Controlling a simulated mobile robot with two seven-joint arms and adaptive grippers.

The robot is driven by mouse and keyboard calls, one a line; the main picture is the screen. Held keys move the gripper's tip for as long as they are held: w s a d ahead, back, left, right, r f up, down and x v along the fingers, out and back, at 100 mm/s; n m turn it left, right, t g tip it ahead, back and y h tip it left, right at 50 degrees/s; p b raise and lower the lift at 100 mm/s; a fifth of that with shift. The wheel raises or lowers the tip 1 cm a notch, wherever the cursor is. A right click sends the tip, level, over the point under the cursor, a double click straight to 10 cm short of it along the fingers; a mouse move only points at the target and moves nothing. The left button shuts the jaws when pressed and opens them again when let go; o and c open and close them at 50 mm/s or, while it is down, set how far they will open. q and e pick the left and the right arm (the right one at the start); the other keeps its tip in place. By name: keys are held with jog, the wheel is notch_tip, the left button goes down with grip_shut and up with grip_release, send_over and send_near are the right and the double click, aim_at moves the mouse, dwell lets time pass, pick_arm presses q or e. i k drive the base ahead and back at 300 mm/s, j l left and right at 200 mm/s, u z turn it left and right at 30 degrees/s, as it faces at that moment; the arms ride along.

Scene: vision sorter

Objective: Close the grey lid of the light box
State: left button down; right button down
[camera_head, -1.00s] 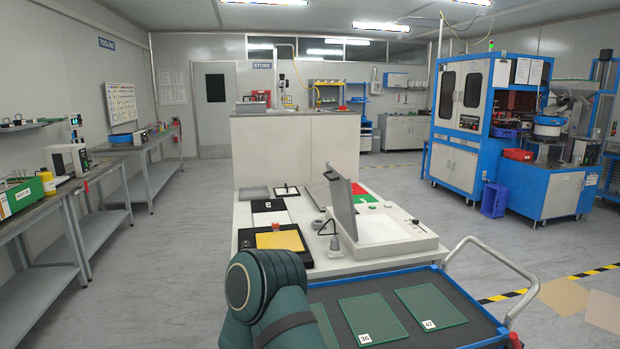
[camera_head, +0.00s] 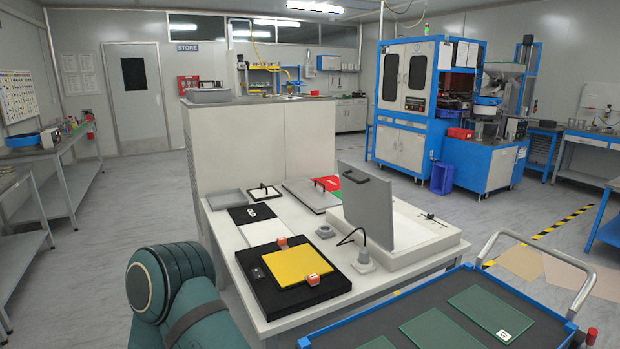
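The light box (camera_head: 412,238) is a shallow white box at the right front of the white table. Its grey lid (camera_head: 367,205) stands open, nearly upright, on the box's left side, with a dark handle near its top edge. A green arm of mine shows at the lower left, in front of the table's left corner; its gripper is out of the picture. My other gripper is also not in view. Nothing of mine touches the lid.
A blue-edged cart (camera_head: 403,305) with several green glass sheets stands in front. A tall white partition (camera_head: 262,143) rises behind the table.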

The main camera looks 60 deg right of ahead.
aim_at(367, 198)
jog(key=i+z, duration=0.1)
jog(key=i, duration=0.6)
jog(key=i+j+z, duration=0.1)
jog(key=i, duration=0.6)
jog(key=z, duration=1.5)
jog(key=j, duration=0.15)
